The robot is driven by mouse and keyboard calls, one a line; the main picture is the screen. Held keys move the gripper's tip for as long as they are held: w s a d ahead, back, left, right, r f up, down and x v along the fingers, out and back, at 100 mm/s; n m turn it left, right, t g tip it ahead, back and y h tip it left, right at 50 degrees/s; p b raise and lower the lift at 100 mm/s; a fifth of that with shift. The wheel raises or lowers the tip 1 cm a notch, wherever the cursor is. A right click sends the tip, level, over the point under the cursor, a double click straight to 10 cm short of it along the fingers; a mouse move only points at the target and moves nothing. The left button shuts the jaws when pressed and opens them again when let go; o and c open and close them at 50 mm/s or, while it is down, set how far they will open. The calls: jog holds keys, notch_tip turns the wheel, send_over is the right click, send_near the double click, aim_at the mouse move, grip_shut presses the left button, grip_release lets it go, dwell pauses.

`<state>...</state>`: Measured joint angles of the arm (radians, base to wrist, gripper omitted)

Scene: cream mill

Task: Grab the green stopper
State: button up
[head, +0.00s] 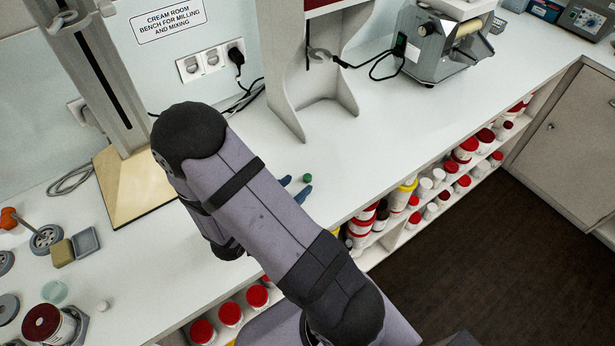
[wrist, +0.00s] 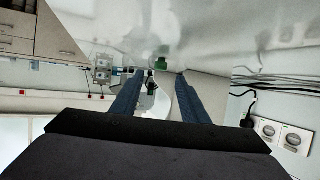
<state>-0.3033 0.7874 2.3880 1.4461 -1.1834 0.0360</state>
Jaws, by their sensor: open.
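The green stopper (head: 307,177) is a small green piece on the white bench, just right of my arm in the head view. In the wrist view the stopper (wrist: 162,62) shows near the top middle, in line with the gap between the fingers. My gripper (head: 299,184) has two blue fingers, mostly hidden behind my arm in the head view, with the tips close to the stopper. In the wrist view my gripper (wrist: 160,76) is open, with nothing held. The stopper appears just beyond the fingertips; I cannot tell whether they touch it.
A grey stand (head: 287,75) and a metal mill (head: 443,40) stand at the back of the bench (head: 385,135). Red-lidded jars (head: 466,150) fill the shelf below the front edge. A sponge (head: 62,253) and a grey dish (head: 86,242) lie at left. The bench around the stopper is clear.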

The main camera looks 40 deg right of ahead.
aim_at(307, 177)
jog(key=shift+p+x, duration=1.1)
jog(key=shift+x, duration=1.75)
grip_shut()
